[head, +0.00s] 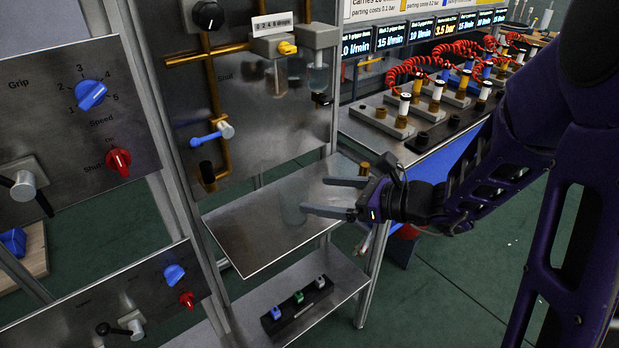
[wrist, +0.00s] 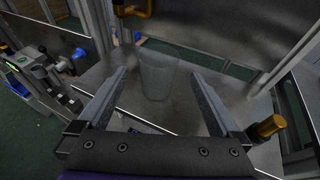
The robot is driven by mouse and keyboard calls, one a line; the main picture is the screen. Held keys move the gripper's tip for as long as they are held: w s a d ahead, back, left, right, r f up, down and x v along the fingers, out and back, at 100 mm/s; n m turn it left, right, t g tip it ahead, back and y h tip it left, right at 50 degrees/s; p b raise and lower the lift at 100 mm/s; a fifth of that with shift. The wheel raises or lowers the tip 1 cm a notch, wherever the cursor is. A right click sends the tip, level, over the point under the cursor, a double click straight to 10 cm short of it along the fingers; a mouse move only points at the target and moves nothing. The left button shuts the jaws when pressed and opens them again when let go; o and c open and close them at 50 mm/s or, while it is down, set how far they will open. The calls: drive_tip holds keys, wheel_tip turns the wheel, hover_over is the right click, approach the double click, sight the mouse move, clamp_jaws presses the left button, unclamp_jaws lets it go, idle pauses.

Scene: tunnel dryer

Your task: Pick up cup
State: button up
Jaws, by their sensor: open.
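A clear, see-through cup (wrist: 157,76) stands on a metal shelf in the wrist view, between and just beyond my open fingers. In the head view the cup (head: 291,207) is very faint on the metal shelf (head: 250,235), left of my fingertips. My gripper (head: 332,197) is open and empty, held over the shelf and pointing left toward the cup. It also shows in the wrist view (wrist: 160,95), with one finger on each side of the cup's line. I cannot tell whether the fingers touch the cup.
A brass fitting (wrist: 266,127) stands close to the right finger in the wrist view. A steel panel (head: 260,110) with pipes and a blue-handled valve (head: 212,134) rises behind the shelf. A lower shelf (head: 340,285) holds small coloured blocks. Bench fittings with red coiled hoses (head: 405,72) stand at right.

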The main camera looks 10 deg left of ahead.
sight(282, 190)
drive_tip(key=shift+x, duration=0.95)
drive_tip(key=shift+b+x, duration=0.3)
drive_tip(key=shift+x, duration=2.5)
drive_tip(key=shift+s+r, duration=0.1)
drive_tip(key=shift+s, duration=0.05)
drive_tip(key=shift+c, duration=0.2)
drive_tip(key=c, duration=1.2)
